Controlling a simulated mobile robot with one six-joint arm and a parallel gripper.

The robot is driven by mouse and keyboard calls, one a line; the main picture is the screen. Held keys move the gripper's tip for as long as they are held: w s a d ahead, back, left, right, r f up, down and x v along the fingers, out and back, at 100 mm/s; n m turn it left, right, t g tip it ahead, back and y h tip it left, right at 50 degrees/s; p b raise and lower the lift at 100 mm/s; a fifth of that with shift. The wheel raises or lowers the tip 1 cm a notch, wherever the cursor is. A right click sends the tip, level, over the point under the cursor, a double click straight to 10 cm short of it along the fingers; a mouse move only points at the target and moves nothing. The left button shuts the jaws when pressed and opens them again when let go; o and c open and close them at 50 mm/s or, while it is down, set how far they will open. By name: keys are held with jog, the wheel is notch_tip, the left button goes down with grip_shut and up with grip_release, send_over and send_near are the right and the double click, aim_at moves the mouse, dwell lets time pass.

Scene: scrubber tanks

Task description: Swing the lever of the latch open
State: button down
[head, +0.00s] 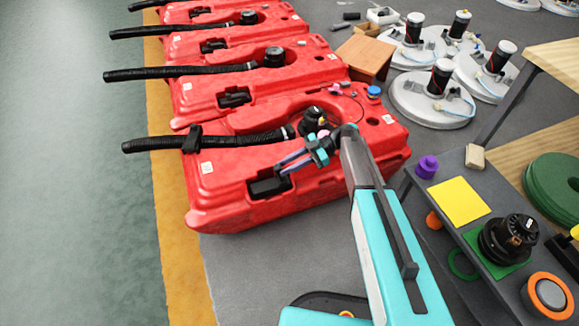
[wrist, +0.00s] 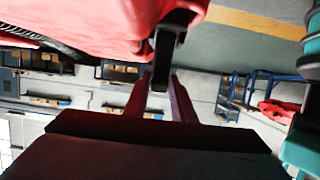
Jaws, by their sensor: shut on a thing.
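The nearest red tank (head: 230,200) carries a black latch (head: 268,187) in a recess on its front side. My gripper (head: 281,167) reaches in from the right, with its purple fingers at the latch's upper right edge. In the wrist view, a black lever (wrist: 163,62) stands out from the red tank (wrist: 90,20). Its end lies between the tips of my two dark red fingers (wrist: 160,92), which are shut on it. The head view does not show clearly how far the lever stands out from the latch body.
A black hose (head: 205,141) and a black cap (head: 313,121) lie on top of the tank, close to my gripper. Similar red tanks stand behind it. A grey bench (head: 455,205) with several parts stands at right. The green floor (head: 70,230) at left is clear.

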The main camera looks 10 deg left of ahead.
jog(key=shift+a, duration=0.1)
jog(key=c, duration=1.5)
grip_release()
jog(key=shift+a+f, duration=0.15)
jog(key=shift+s, duration=0.1)
jog(key=p+v, duration=0.2)
jog(key=v, duration=1.2)
jog(key=shift+a, duration=0.1)
jog(key=shift+r+p, duration=0.2)
jog(key=shift+p, duration=0.1)
